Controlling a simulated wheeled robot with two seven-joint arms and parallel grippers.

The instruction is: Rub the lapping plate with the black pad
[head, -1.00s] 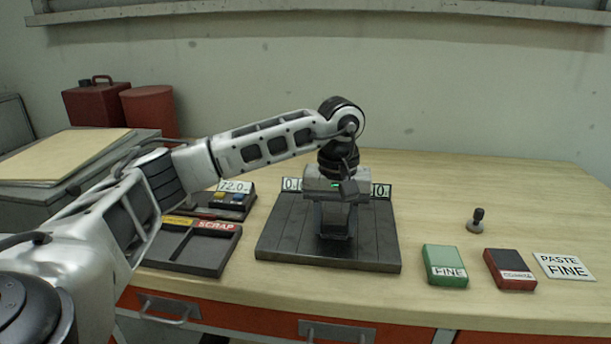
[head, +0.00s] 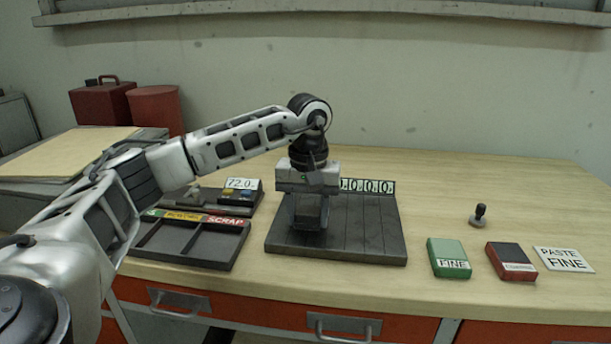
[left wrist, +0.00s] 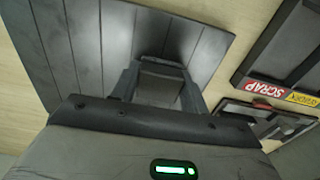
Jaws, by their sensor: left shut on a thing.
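The lapping plate (head: 365,235) is a dark, grooved slab flat on the bench, and it also shows in the left wrist view (left wrist: 70,40). My left gripper (head: 308,205) points down over the plate's left part. It is shut on the black pad (left wrist: 160,85), a dark block between its fingers in the left wrist view. The pad is low at the plate, partly hidden by the gripper; I cannot tell for sure whether its underside touches. My right gripper is not in view.
A row of number counters (head: 368,187) stands at the plate's back edge. A tray marked SCRAP (head: 190,262) lies to the left, with a 72.0 display (head: 241,184) behind it. A green FINE box (head: 448,258), a dark red box (head: 511,262) and a PASTE FINE card (head: 563,260) lie right.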

